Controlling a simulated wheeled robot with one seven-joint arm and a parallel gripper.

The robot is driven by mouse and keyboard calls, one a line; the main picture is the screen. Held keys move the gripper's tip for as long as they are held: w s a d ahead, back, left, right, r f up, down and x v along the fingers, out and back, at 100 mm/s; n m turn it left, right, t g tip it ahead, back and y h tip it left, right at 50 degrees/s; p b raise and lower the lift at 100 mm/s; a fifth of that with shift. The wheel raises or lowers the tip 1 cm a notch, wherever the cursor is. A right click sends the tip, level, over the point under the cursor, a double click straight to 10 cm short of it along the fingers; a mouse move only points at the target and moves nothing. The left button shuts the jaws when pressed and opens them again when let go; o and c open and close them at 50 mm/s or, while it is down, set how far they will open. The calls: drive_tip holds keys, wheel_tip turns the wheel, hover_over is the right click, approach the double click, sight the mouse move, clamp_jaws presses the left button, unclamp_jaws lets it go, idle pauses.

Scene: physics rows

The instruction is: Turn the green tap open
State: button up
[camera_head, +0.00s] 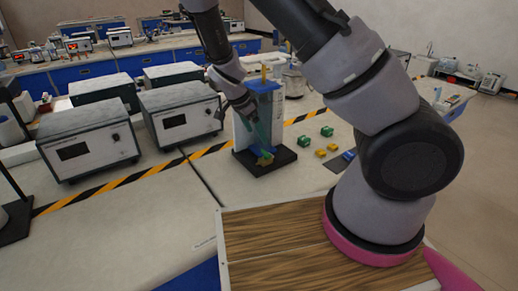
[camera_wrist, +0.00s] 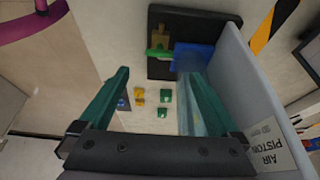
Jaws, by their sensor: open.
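The green tap (camera_wrist: 158,53) shows as a short green lever in the wrist view, lying across a brass fitting (camera_wrist: 160,36) on a black base (camera_wrist: 222,18). A blue block (camera_wrist: 192,57) sits just right of it. My gripper (camera_wrist: 157,78) is open and empty, its teal fingers spread on either side below the tap in the picture, with the tap beyond the fingertips. The right finger runs close along a clear tube and a grey upright panel (camera_wrist: 262,95) labelled AIR PISTON; contact cannot be told. In the head view the tap is largely hidden by my gripper.
Small green blocks (camera_head: 306,142) and yellow blocks (camera_head: 333,147) lie right of the black base (camera_head: 281,164). Grey instrument boxes (camera_head: 88,143) stand to the left. Black-and-yellow tape (camera_head: 110,179) crosses the bench. Bare bench lies in front of the base.

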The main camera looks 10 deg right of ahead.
sight(265, 152)
drive_tip(key=x, duration=0.9)
drive_tip(key=shift+f, duration=0.1)
drive_tip(key=c, duration=1.4)
drive_tip(key=shift+o, duration=0.2)
drive_tip(key=shift+s, duration=0.1)
